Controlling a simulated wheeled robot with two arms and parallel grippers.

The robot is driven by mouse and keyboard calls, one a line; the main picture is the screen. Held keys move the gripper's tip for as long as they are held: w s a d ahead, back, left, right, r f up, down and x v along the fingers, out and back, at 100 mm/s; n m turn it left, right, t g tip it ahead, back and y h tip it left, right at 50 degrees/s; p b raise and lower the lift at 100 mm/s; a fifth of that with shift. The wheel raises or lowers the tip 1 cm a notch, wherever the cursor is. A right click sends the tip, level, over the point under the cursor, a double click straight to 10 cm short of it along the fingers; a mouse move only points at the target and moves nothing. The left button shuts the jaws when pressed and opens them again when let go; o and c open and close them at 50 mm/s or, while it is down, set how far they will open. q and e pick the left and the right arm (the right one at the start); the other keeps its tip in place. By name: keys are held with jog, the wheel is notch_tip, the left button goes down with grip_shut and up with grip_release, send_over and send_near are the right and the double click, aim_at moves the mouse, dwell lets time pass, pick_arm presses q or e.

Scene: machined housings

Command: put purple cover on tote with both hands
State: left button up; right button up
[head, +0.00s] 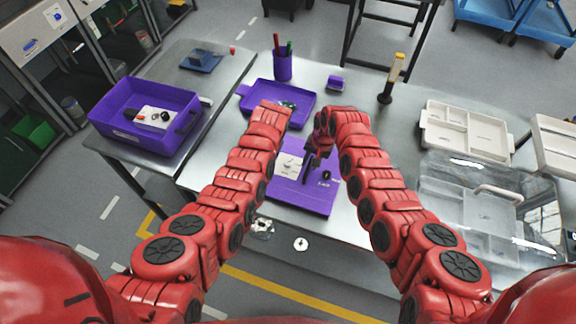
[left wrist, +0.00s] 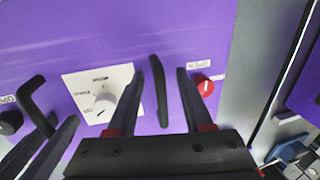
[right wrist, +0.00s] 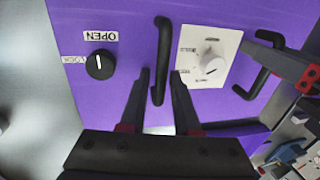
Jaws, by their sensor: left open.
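The purple cover (head: 300,200) lies flat on the near middle of the table. It carries a white dial panel, a black knob (right wrist: 99,64), a red knob (left wrist: 204,85) and two black handles. My left gripper (left wrist: 168,65) is open, its fingers on either side of one handle (left wrist: 161,92); in the head view my arm hides it. My right gripper (head: 314,158) looks open around the other handle (right wrist: 160,55), fingers apart from it in the right wrist view. The purple tote (head: 120,131) stands at the left with a white part (head: 154,116) inside.
A shallow purple tray (head: 262,95), a purple pen cup (head: 283,67) and a small purple box (head: 335,82) stand behind the cover. A yellow-handled tool (head: 393,75) stands upright. White trays (head: 466,130) and a clear lidded case (head: 480,200) fill the right.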

pick_arm(q)
jog(key=c, duration=0.4)
pick_arm(e)
jog(key=c, duration=0.4)
pick_arm(q)
grip_shut()
pick_arm(e)
grip_shut()
dwell(0.5)
